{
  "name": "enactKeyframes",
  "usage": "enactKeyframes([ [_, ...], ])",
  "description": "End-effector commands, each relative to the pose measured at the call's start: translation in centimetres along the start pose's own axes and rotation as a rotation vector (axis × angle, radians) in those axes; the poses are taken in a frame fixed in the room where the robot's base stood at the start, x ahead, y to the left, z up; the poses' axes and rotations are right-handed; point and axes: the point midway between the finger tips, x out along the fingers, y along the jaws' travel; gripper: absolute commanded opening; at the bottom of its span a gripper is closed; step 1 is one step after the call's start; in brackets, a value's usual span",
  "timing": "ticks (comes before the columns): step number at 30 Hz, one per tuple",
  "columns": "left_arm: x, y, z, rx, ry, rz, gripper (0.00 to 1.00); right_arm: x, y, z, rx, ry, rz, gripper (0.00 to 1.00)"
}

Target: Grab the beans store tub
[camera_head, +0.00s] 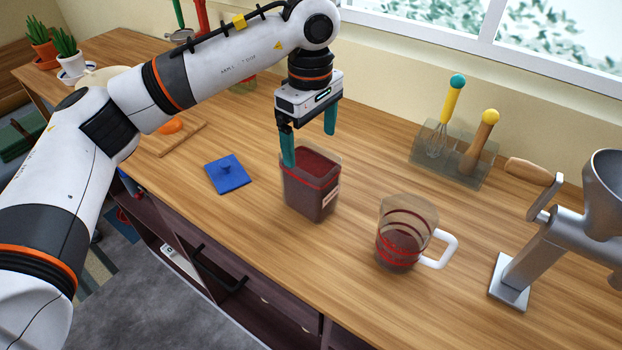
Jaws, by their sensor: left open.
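The beans store tub (311,192) is a clear, squarish container with dark red contents, a red band and a small label. It stands upright and without a lid on the wooden counter. My left gripper (309,148) is open above the tub, its teal fingers pointing down. One finger overlaps the tub's near left rim in the picture; the other is over or behind the far rim. I cannot tell whether either finger touches the tub. A blue square lid (228,174) with a small knob lies left of the tub. My right gripper is not in view.
A clear measuring jug (404,236) with a white handle stands right of the tub. A metal grinder (558,235) is at the far right. A utensil holder (455,155) with a whisk stands at the back. A cutting board (178,137) lies left. Counter between tub and jug is clear.

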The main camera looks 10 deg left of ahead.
Motion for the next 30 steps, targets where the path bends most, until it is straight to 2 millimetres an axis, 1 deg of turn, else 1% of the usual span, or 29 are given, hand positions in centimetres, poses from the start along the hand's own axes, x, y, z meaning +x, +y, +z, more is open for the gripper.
enactKeyframes([
  [1,0.8,0.1,0.0,0.000,0.002,0.003,0.93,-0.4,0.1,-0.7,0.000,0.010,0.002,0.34],
  [2,1.2,0.1,0.1,-0.001,0.001,0.003,0.93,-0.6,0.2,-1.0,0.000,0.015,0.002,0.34],
  [5,2.3,0.0,0.1,-0.001,0.001,0.002,0.93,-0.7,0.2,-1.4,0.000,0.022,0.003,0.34],
  [8,2.8,0.0,0.1,-0.001,0.001,0.001,0.93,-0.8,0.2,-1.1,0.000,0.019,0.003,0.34],
  [11,3.7,-0.2,0.3,-0.002,0.002,0.002,0.93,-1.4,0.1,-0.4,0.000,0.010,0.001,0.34],
  [15,5.8,-0.7,0.8,-0.002,0.002,0.005,0.93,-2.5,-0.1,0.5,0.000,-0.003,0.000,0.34],
  [18,7.2,-0.7,0.7,0.000,0.002,0.003,0.93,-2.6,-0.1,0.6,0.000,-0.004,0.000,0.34],
  [22,7.9,-0.7,0.7,0.000,0.001,-0.001,0.93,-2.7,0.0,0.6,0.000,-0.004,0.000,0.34],
  [27,8.0,-0.7,0.7,0.000,0.001,-0.001,0.93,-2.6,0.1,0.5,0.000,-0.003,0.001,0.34],
  [28,8.0,-0.7,0.7,0.000,0.001,-0.001,0.91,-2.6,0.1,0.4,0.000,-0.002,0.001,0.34],
  [30,8.0,-0.7,0.7,0.000,0.001,-0.001,0.80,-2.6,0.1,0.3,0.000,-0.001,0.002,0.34],
])
